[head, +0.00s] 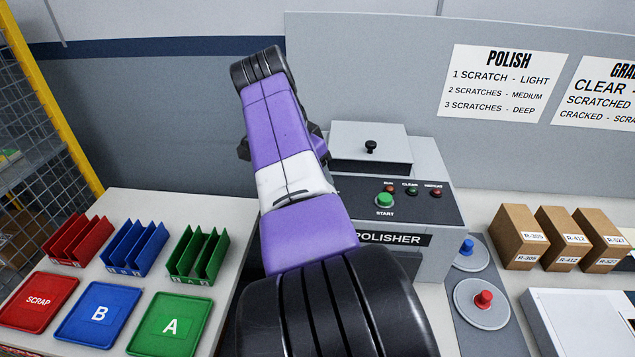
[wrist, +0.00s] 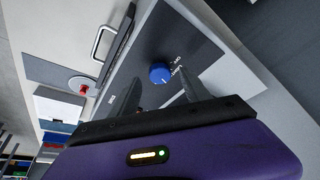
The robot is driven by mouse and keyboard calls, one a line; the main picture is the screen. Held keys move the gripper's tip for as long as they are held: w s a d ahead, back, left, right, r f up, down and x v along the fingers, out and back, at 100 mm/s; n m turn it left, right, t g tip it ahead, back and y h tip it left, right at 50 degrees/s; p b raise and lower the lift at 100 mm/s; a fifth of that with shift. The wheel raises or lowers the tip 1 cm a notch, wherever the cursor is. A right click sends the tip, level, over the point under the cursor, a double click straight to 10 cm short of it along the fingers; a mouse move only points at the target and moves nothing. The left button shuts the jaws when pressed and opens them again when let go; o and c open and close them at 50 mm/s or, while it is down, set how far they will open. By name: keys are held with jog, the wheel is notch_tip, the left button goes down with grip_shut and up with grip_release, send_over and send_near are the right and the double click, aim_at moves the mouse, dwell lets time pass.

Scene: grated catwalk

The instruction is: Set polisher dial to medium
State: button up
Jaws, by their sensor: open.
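The polisher (head: 432,200) is a grey machine with a dark control panel, a green start button and small lamps in the head view. My arm covers its left part, and no dial shows there. In the wrist view, a round blue dial (wrist: 160,73) sits on a dark panel, with small white lettering beside it that seems to read "LIGHT" and "OFF". Its pointer setting is too small to tell. My gripper (wrist: 158,80) is open, with one finger on each side of the dial in the picture. I cannot tell whether they touch it.
A lid with a black knob (head: 371,147) tops the polisher. At right are red (head: 484,299) and blue knobbed discs and brown boxes (head: 528,238). At left are coloured trays (head: 98,312) and racks. A wall sign (head: 503,84) pairs two scratches with medium.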

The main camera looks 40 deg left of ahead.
jog(key=b+v, duration=0.1)
jog(key=v, duration=0.5)
dwell(0.5)
